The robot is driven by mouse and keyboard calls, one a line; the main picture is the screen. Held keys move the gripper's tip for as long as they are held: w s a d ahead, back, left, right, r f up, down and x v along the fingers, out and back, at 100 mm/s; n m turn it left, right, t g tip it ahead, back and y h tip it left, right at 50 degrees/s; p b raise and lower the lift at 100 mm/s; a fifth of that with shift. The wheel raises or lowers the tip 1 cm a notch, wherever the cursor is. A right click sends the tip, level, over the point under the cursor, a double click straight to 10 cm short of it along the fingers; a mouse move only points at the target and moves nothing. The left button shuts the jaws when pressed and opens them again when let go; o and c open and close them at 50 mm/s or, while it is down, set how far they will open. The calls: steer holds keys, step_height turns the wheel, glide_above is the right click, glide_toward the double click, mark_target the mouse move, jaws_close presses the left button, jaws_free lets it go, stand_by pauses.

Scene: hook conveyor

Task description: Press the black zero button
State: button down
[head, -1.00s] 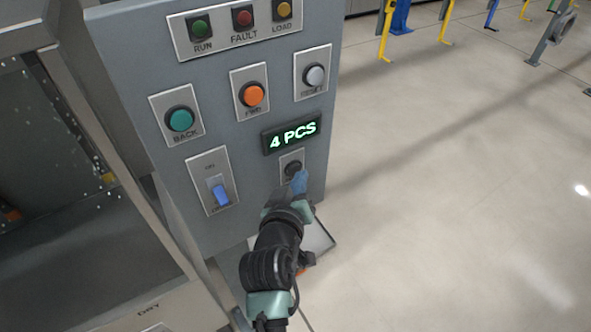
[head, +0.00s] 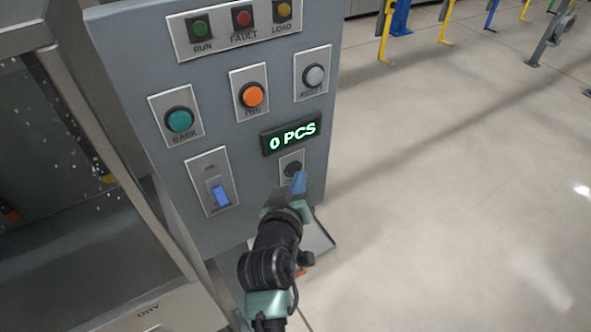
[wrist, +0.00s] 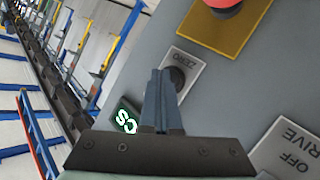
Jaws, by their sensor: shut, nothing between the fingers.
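The black zero button (head: 292,169) sits on a small light plate low on the grey control panel, just under the counter display (head: 291,134), which reads 0 PCS in green. In the wrist view the button (wrist: 178,80) shows on its plate marked ZERO (wrist: 184,62). My gripper (head: 299,178) is shut and empty, with its blue fingers together at the button's lower right edge. In the wrist view the fingertips (wrist: 159,74) overlap the button's edge; I cannot tell whether they touch it.
Above are a teal BACK button (head: 180,120), an orange FWD button (head: 252,95) and a white RESET button (head: 315,75). A blue-lit switch (head: 221,194) is left of the zero button. In the wrist view a red button (wrist: 222,4) on yellow is close by. Open floor lies right.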

steer(key=shift+s+d, duration=0.35)
steer(key=shift+s, duration=0.2)
steer(key=shift+p, duration=0.35)
steer(key=shift+s+d+p, duration=0.65)
steer(key=shift+s+d, duration=0.1)
steer(key=shift+s, duration=0.3)
steer(key=shift+s+d+p, duration=0.65)
steer(key=shift+s+d, duration=0.1)
steer(key=shift+s, duration=0.25)
step_height(320, 180, up, 30)
steer(key=w+m+t+b, duration=0.2)
steer(key=m+t+b, duration=0.1)
steer(key=t, duration=0.4)
steer(key=s+r+t+y+b, duration=0.1)
steer(key=s+r+t, duration=0.2)
steer(key=s+r, duration=0.4)
steer(key=s+r+m+t+b, duration=0.1)
steer(key=s+r+t, duration=0.2)
steer(key=s+r, duration=0.4)
step_height(320, 180, up, 6)
steer(key=shift+s+a+f+y, duration=0.1)
steer(key=shift+s+a+y, duration=0.1)
steer(key=shift+y, duration=0.2)
